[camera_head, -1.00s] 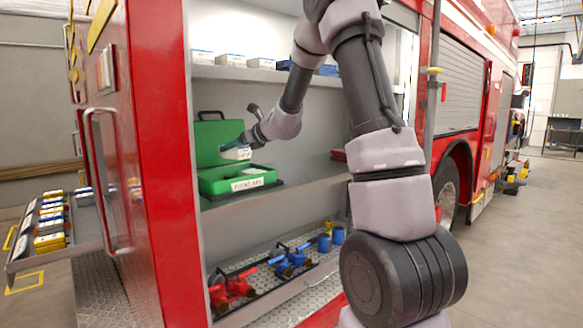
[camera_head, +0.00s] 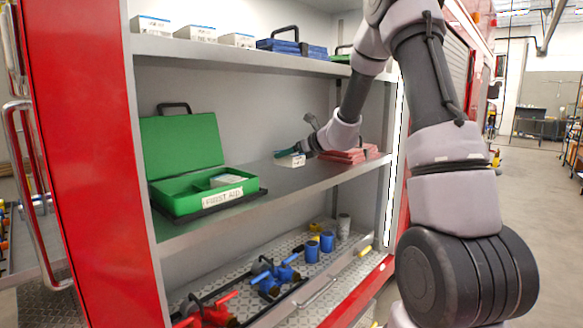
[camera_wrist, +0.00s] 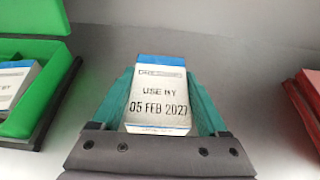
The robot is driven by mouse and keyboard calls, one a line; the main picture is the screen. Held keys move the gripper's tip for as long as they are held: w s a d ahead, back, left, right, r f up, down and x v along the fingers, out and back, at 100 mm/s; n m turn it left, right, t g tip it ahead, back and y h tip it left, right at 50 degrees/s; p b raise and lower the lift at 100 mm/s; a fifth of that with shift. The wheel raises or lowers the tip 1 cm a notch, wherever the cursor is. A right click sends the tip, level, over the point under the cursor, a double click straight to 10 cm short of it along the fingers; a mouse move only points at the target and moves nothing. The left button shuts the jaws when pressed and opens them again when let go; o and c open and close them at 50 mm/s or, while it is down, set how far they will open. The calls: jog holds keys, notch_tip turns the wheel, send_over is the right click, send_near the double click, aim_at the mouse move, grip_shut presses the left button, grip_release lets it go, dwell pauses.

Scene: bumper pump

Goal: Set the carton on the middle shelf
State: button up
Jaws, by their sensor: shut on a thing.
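The carton (camera_wrist: 158,98) is a small white box with a blue end, printed "USE BY 05 FEB 2027". My gripper (camera_wrist: 160,95) is shut on it, one teal finger along each side. In the head view the carton (camera_head: 290,160) is small, held at the tip of my gripper (camera_head: 292,153), over the middle shelf (camera_head: 265,182). It is right of the green first aid case and left of the red stack. I cannot tell whether its underside touches the shelf.
The open green first aid case (camera_head: 190,190) holds a white-and-blue box. A red stack (camera_head: 345,155) lies to the right. White boxes (camera_head: 195,32) and blue cases (camera_head: 290,45) sit on the upper shelf. Bare shelf lies between the green case and red stack.

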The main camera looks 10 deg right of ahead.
jog(key=shift+a+f, duration=0.1)
jog(key=shift+f, duration=2.15)
jog(key=shift+f, duration=0.15)
jog(key=o, duration=1.3)
